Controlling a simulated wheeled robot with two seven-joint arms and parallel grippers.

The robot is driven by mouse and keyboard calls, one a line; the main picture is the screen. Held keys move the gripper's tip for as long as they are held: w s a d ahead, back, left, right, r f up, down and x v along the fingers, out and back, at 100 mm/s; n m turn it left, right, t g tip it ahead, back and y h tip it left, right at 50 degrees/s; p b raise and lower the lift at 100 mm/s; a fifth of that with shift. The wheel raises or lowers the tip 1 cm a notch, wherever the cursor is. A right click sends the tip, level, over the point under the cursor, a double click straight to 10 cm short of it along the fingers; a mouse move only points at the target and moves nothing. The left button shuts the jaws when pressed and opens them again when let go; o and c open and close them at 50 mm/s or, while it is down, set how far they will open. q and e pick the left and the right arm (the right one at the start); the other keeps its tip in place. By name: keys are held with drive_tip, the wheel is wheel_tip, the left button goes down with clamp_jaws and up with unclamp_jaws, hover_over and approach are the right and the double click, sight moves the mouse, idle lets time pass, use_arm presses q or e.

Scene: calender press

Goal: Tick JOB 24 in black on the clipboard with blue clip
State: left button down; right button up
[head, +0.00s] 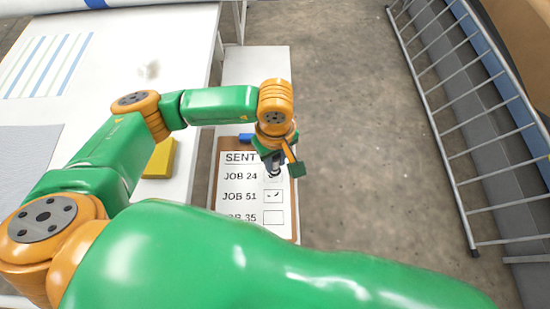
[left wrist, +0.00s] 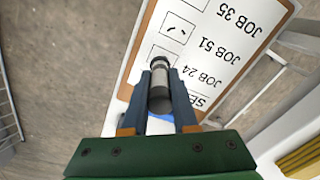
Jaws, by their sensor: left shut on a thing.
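The clipboard (head: 213,187) lies on a white surface, with its blue clip (head: 246,137) at the top. Its sheet reads SENT, JOB 24 (head: 240,176), JOB 51 and JOB 35, each job row with a box. The JOB 51 box (head: 273,196) holds a black tick, also visible in the left wrist view (left wrist: 181,28). My left gripper (head: 273,160) is shut on a dark marker with a grey band (left wrist: 160,85), over the JOB 24 box. The marker and gripper partly hide that box; I cannot tell whether its tip touches the paper. My right gripper is out of view.
A yellow block (head: 160,158) lies on the white table (head: 190,60) left of the clipboard. A metal ladder-like frame (head: 440,120) lies to the right. Bare concrete floor (head: 345,110) lies between.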

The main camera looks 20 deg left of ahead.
use_arm(q)
drive_tip(key=shift+f+b, duration=0.1)
drive_tip(key=shift+b, duration=0.3)
idle(0.9)
drive_tip(key=shift+w+d+b, duration=0.25)
drive_tip(key=shift+b, duration=0.15)
drive_tip(key=shift+w, duration=0.15)
drive_tip(key=shift+d, duration=0.1)
drive_tip(key=shift+b, duration=0.4)
idle(0.3)
idle(0.4)
wheel_tip(320, 180, up, 6)
drive_tip(key=p, duration=0.4)
idle(0.8)
